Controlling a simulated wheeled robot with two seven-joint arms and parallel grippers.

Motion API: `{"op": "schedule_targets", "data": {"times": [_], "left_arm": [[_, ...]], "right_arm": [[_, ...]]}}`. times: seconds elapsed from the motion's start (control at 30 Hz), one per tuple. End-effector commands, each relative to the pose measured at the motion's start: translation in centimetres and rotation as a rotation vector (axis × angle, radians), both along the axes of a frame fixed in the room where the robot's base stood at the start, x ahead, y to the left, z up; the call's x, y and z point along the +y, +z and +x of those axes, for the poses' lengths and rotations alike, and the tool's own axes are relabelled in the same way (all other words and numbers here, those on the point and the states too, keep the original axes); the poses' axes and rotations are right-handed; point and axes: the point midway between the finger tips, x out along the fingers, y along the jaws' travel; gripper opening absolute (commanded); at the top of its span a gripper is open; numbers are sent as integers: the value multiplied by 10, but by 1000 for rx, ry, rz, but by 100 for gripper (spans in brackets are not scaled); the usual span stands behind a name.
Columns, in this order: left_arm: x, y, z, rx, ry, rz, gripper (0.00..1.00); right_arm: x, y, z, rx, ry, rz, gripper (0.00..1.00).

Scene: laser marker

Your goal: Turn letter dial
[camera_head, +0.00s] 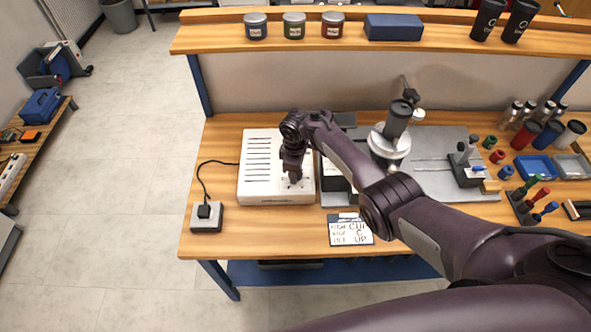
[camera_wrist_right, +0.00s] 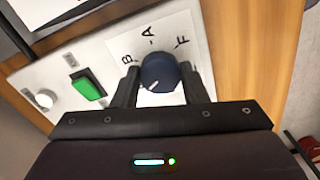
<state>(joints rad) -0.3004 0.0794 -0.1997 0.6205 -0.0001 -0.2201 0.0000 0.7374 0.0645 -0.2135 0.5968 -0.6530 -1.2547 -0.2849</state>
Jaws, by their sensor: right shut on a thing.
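In the head view the right gripper (camera_head: 293,180) reaches down at the front of the white control box (camera_head: 262,190), and hides the dial there. My left gripper is not in view.
A green button (camera_wrist_right: 88,88) and a white round knob (camera_wrist_right: 43,98) sit beside the dial plate. A small card with writing (camera_head: 350,230) lies on the bench right of the box.

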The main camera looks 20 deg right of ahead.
Motion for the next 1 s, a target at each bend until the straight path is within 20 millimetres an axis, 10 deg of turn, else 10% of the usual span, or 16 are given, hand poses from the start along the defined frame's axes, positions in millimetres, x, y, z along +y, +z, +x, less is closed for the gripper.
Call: {"op": "schedule_targets", "data": {"times": [0.17,0.47,1.0], "left_arm": [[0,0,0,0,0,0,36],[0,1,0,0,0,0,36],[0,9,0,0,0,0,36]], "right_arm": [[0,1,1,-4,-1,1,60],[0,2,1,-1,-1,0,61],[1,74,1,-3,-2,3,61]]}}
